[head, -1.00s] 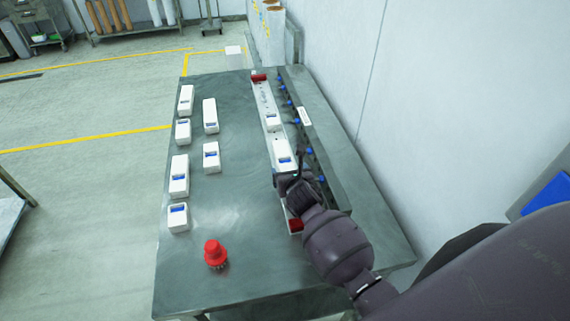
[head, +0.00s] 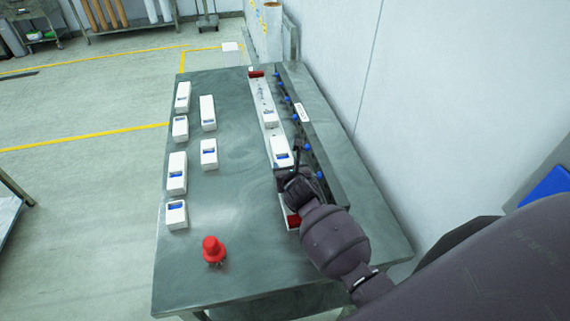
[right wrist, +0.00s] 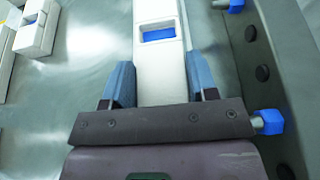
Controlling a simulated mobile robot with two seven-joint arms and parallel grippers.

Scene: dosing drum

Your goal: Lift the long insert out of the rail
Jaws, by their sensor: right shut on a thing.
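A long white insert with a blue window (head: 281,150) lies in the near part of the rail (head: 261,91), which has red ends. My right gripper (head: 288,180) is at the insert's near end. In the right wrist view the gripper (right wrist: 161,88) is shut on the insert (right wrist: 158,60), with one blue-grey finger against each long side. My gripper hides the insert's near end, and I cannot tell whether it is raised from the rail. Another white insert (head: 270,118) sits farther along the rail. My left gripper is not in view.
Several white blocks with blue windows (head: 177,173) stand on the table's left side. A red knob (head: 213,249) stands near the front. A dark bar with blue knobs (head: 307,146) runs close along the rail's right. The middle of the table (head: 236,200) is clear.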

